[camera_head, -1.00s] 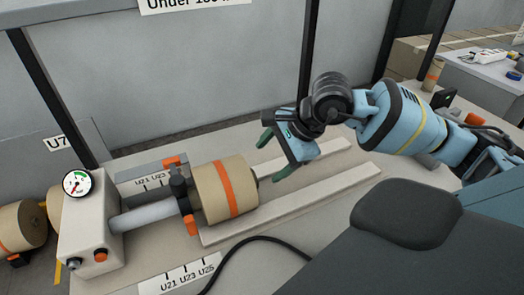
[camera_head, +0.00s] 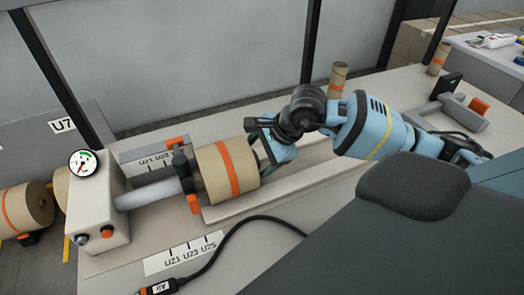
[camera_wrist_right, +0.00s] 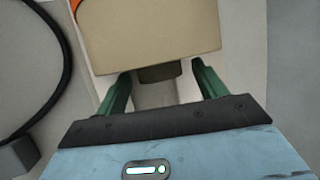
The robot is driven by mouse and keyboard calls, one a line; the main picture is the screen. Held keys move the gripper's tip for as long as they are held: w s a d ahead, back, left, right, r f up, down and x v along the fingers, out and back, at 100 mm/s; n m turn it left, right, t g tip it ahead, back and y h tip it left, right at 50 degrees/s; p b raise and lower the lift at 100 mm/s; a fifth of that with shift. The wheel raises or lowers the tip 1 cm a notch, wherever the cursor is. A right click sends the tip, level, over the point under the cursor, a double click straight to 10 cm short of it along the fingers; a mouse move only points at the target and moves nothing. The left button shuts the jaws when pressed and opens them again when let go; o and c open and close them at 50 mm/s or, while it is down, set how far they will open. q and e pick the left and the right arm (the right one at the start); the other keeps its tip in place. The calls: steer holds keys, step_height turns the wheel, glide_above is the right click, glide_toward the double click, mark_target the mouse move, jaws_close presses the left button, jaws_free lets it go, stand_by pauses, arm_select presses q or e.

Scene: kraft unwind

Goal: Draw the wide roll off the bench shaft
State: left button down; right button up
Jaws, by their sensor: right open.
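The wide roll (camera_head: 213,172), tan with an orange band, sits on the grey bench shaft (camera_head: 147,193), against a dark collar with orange tabs (camera_head: 182,170). My right gripper (camera_head: 262,150) is at the roll's right end in the head view, its green fingers partly hidden. In the right wrist view the roll (camera_wrist_right: 150,38) fills the top. The right gripper (camera_wrist_right: 162,85) is open there, its fingers spread either side of a brown stub (camera_wrist_right: 160,73) below the roll. I cannot tell whether they touch anything. My left gripper is not in view.
A grey-white housing with a gauge (camera_head: 95,210) holds the shaft's left end. Pale rails (camera_head: 285,188) lie under and right of the roll. A black hose (camera_head: 240,222) crosses the bench front.

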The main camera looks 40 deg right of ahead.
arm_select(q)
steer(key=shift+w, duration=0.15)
arm_select(e)
steer(key=c, duration=0.7)
jaws_close()
steer(key=shift+o, duration=0.4)
jaws_free()
steer(key=c, duration=0.7)
steer(key=shift+o, duration=0.2)
steer(key=shift+s+d, duration=0.25)
steer(key=shift+d, duration=0.65)
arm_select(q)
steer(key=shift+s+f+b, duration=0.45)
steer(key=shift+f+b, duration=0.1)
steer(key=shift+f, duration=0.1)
arm_select(e)
steer(key=shift+s+d, duration=0.25)
steer(key=shift+d, duration=0.85)
steer(key=shift+s+d, duration=0.25)
steer(key=shift+d, duration=0.8)
steer(key=shift+d, duration=0.15)
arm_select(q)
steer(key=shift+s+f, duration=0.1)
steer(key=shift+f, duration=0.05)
arm_select(e)
steer(key=shift+s+d, duration=0.15)
steer(key=shift+d, duration=0.3)
